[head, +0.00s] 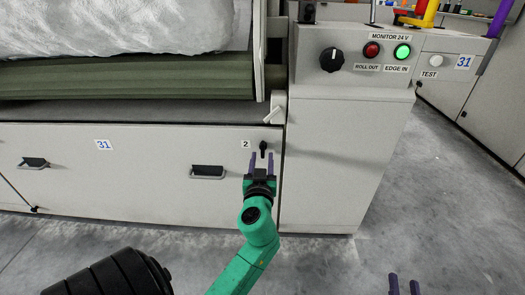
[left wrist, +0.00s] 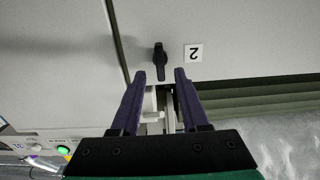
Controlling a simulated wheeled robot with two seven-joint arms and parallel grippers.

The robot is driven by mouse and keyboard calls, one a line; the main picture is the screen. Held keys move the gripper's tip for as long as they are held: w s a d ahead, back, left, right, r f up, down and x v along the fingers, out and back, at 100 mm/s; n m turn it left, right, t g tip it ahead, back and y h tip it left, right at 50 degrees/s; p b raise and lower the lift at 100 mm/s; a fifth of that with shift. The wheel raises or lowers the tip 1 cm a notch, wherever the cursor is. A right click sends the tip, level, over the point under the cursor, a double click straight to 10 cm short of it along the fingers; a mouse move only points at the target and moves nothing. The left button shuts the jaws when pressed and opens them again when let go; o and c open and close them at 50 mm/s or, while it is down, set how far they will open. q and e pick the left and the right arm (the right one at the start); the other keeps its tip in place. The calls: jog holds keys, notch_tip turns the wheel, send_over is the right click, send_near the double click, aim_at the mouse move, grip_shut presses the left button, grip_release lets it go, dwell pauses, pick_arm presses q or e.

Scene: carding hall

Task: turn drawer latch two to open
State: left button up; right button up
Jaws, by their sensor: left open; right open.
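Drawer latch two (head: 263,149) is a small black turn knob on the pale drawer front, beside the label "2" (head: 245,143). Its handle stands about upright. My left gripper (head: 261,158) is open in front of the drawer, its purple fingertips just below the latch in the head view. In the left wrist view, which is upside down, the latch (left wrist: 159,61) lies in line with the gap between the open fingertips (left wrist: 160,74); nothing is held. Whether the fingers touch the panel cannot be told. My right gripper (head: 404,286) is open and empty over the floor at lower right.
The wide drawer front (head: 130,185) has dark handles, one (head: 207,172) left of my left gripper. A control box (head: 352,55) with a black knob and lit buttons stands at upper right. A green roller (head: 120,78) lies above the drawer. Grey floor (head: 440,210) at right is clear.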

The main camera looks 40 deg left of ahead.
aim_at(263, 151)
pick_arm(q)
jog(key=x, duration=0.3)
jog(key=shift+w+a, duration=0.25)
jog(key=shift+w, duration=0.05)
grip_shut()
